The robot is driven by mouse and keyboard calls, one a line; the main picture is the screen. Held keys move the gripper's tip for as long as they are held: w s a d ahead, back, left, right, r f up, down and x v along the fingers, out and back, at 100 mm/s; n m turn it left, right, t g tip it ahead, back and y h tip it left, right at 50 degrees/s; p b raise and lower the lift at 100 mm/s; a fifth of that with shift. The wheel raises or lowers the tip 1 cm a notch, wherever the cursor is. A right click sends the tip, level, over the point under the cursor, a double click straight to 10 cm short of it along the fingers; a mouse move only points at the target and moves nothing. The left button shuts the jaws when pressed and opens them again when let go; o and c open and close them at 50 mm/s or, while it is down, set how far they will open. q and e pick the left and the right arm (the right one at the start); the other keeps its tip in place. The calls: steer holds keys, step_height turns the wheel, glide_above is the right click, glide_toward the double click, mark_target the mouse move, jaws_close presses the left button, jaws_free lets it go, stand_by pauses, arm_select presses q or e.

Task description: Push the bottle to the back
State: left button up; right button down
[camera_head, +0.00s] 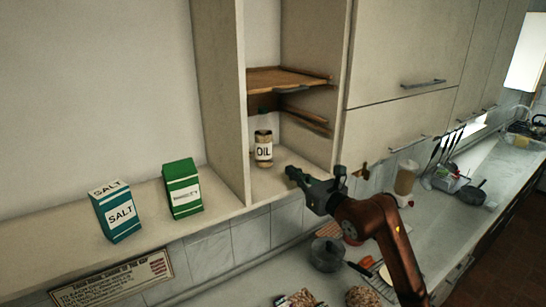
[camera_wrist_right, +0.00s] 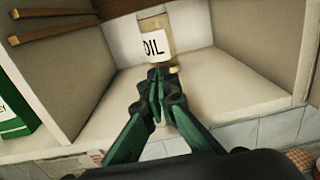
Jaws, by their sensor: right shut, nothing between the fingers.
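The oil bottle (camera_head: 263,148) stands upright on the bottom of an open shelf compartment in the head view. It has a white OIL label and a dark cap. My right gripper (camera_head: 291,175) is shut and empty, in front of the compartment and to the right of the bottle in the head view. In the wrist view its green fingers (camera_wrist_right: 158,75) overlap the bottle's lower part, so I cannot tell whether they touch. My left gripper is out of view.
A wooden shelf board (camera_head: 285,79) hangs above the bottle. Left of the divider (camera_head: 222,105) stand a salt box (camera_head: 117,213) and a green box (camera_head: 183,189). A pot (camera_head: 327,254) sits on the counter below. The compartment floor (camera_wrist_right: 235,85) is bare beside the bottle.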

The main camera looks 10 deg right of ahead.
steer(key=p, duration=0.4)
glide_toward(268, 155)
steer(key=x, duration=0.5)
steer(key=shift+w+a+r, duration=0.1)
steer(key=shift+w+r, duration=0.15)
steer(key=shift+r, duration=0.05)
steer(key=shift+w+a+f, duration=0.15)
steer(key=shift+w+a, duration=0.1)
steer(key=shift+w, duration=0.4)
